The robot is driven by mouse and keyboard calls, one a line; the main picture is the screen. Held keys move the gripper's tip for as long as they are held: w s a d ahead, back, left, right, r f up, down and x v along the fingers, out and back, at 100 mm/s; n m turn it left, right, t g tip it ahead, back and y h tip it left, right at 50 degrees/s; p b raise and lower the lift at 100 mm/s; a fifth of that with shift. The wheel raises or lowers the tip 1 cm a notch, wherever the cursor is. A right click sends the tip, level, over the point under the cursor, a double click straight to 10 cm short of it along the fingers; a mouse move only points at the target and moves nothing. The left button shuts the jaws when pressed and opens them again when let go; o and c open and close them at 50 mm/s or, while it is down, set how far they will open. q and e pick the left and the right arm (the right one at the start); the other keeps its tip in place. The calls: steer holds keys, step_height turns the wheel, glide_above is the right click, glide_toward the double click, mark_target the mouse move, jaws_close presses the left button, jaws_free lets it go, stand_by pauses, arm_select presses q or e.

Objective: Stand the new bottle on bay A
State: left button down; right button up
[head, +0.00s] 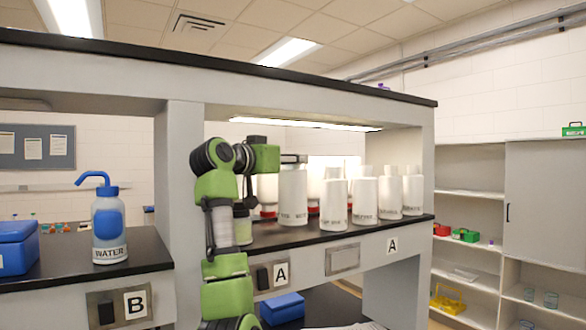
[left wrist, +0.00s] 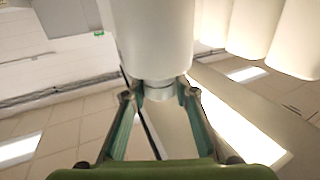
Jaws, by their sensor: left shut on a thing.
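A white bottle (head: 292,198) with dark lettering near its base is at the left of the group in bay A. My left gripper (head: 293,160) is shut on its neck from above, and the bottle hangs or stands upright. Its base is over the bay's dark shelf (head: 300,237); I cannot tell whether it touches. In the left wrist view the fingers (left wrist: 157,92) close around the neck of the white bottle (left wrist: 155,40). White "A" labels (head: 281,275) mark the bay's front edge. My right gripper is not in view.
Several white bottles (head: 333,205) stand close to the right, some with red bands (head: 313,207) behind. A further bottle (head: 243,228) is partly hidden by my arm. Bay B, at left, holds a blue WATER wash bottle (head: 109,228) and a blue box (head: 15,250). A lit ceiling strip (head: 305,123) hangs above bay A.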

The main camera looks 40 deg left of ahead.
mark_target(293, 190)
arm_select(q)
step_height(293, 190, down, 2)
steer(key=shift+f+p, duration=0.1)
steer(key=shift+p, duration=0.25)
steer(key=shift+f, duration=0.25)
steer(key=c, duration=1.6)
jaws_free()
steer(key=shift+d+f, duration=0.1)
steer(key=shift+c, duration=0.2)
steer(key=shift+r, duration=0.2)
